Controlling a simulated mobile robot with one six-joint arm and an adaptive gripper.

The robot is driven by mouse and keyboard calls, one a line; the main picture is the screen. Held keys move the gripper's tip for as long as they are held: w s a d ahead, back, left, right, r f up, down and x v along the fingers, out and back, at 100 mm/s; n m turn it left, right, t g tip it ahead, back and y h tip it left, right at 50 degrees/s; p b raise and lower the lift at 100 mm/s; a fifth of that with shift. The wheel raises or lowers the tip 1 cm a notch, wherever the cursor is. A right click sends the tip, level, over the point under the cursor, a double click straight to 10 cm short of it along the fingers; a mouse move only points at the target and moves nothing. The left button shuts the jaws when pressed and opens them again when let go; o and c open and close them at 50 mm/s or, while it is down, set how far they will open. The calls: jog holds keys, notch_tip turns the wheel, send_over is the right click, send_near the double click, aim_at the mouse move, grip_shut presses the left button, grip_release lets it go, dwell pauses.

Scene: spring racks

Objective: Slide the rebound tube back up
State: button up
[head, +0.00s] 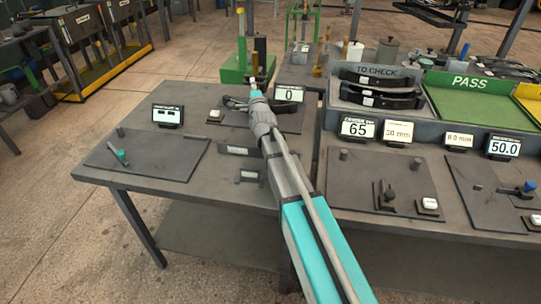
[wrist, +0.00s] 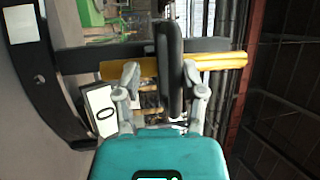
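My gripper (head: 254,84) is at the far side of the left table, near the foot of a green upright stand (head: 242,60). In the wrist view its two fingers (wrist: 160,72) are spread apart. A long black rounded piece (wrist: 168,72) lies between them, close to the right finger and apart from the left one. A yellow tube-like bar (wrist: 222,61) runs across behind the fingers. I cannot tell for certain which part is the rebound tube. In the head view my arm and gripper hide part of the stand's foot.
A display reading 0 (head: 289,94) stands just right of my gripper. Another display (head: 167,115) is to its left. A dark plate with a teal-handled tool (head: 118,154) lies on the left table (head: 85,174). The right bench carries TO CHECK and PASS trays (head: 480,100).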

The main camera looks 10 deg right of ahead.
jog(key=s+f+n+g+p, duration=0.1)
jog(key=s+f+n+g, duration=0.1)
jog(key=s, duration=0.3)
jog(key=s+d+f+n+g+y+p, duration=0.1)
jog(key=s+f+n+g+p, duration=0.1)
jog(key=s, duration=0.4)
jog(key=s+f+n+g+y+p, duration=0.1)
jog(key=s+f+n+g, duration=0.1)
jog(key=s, duration=0.3)
jog(key=shift+s+d+f+g, duration=0.2)
jog(key=shift+s+f+g, duration=0.1)
jog(key=shift+s, duration=0.1)
jog(key=s+n+g+p, duration=0.2)
jog(key=shift+s+d+f+y+p, duration=0.1)
jog(key=shift+s+d+y+p, duration=0.1)
jog(key=shift+y+p, duration=0.15)
jog(key=s+n+g+p, duration=0.2)
jog(key=s+g, duration=0.1)
jog(key=shift+s+d+f+p, duration=0.15)
jog(key=shift+s+p, duration=0.1)
jog(key=shift+p, duration=0.15)
jog(key=shift+s+d+f+n+g+y+p, duration=0.1)
jog(key=shift+s+f+n+g+y+p, duration=0.2)
jog(key=shift+s+n+g, duration=0.35)
jog(key=shift+s+d+f+n+g+y+p, duration=0.1)
jog(key=shift+s+f+n+g, duration=0.35)
jog(key=shift+s, duration=0.3)
jog(key=shift+r, duration=0.1)
